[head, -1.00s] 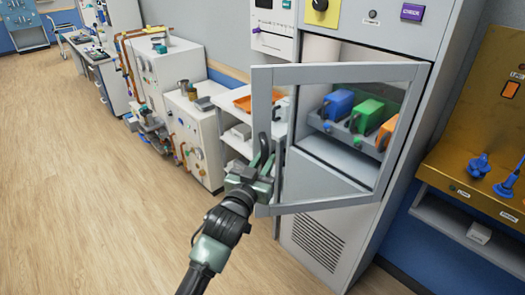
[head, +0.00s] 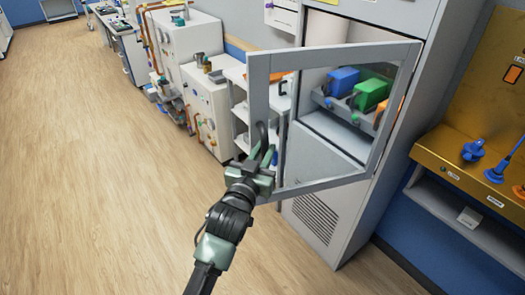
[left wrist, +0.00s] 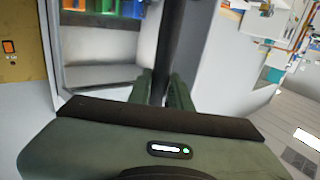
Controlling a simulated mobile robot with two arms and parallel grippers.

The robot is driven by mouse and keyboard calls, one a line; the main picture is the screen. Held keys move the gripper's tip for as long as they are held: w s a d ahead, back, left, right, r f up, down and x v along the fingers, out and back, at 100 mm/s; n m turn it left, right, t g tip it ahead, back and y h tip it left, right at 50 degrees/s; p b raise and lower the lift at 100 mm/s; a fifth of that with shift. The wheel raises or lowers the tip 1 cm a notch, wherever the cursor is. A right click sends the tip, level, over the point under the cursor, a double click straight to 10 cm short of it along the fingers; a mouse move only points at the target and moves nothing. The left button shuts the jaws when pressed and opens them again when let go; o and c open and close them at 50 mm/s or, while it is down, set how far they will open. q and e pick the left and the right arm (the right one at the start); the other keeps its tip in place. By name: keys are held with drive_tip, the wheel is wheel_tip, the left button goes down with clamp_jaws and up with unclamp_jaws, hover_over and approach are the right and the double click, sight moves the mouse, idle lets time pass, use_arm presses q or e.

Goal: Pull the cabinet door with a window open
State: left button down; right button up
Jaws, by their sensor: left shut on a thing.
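The grey-framed cabinet door with a window (head: 258,100) stands open, swung out from the tall grey cabinet (head: 400,110), with its hinge side at the right. My left gripper (head: 262,155) is at the lower part of the door's free left edge. In the left wrist view its fingers (left wrist: 163,92) are closed around a dark upright bar (left wrist: 172,45), which looks like the door handle. My right gripper is not in view.
A brass-coloured bench (head: 450,165) with blue fittings stands close to the cabinet's right. White cabinets (head: 208,105) and shelves line the wall at left. The wooden floor (head: 100,180) in front and to the left is clear.

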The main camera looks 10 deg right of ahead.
use_arm(q)
drive_tip(key=c, duration=1.3)
unclamp_jaws()
drive_tip(key=shift+d+r, duration=0.2)
drive_tip(key=shift+d+f, duration=0.1)
drive_tip(key=shift+s+f, duration=0.1)
drive_tip(key=shift+s, duration=0.05)
drive_tip(key=b+v, duration=0.2)
drive_tip(key=v, duration=0.5)
drive_tip(key=shift+s, duration=0.25)
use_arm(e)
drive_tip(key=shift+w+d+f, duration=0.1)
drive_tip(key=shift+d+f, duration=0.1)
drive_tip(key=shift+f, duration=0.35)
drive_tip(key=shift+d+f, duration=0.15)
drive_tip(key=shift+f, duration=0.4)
use_arm(q)
drive_tip(key=shift+c, duration=0.2)
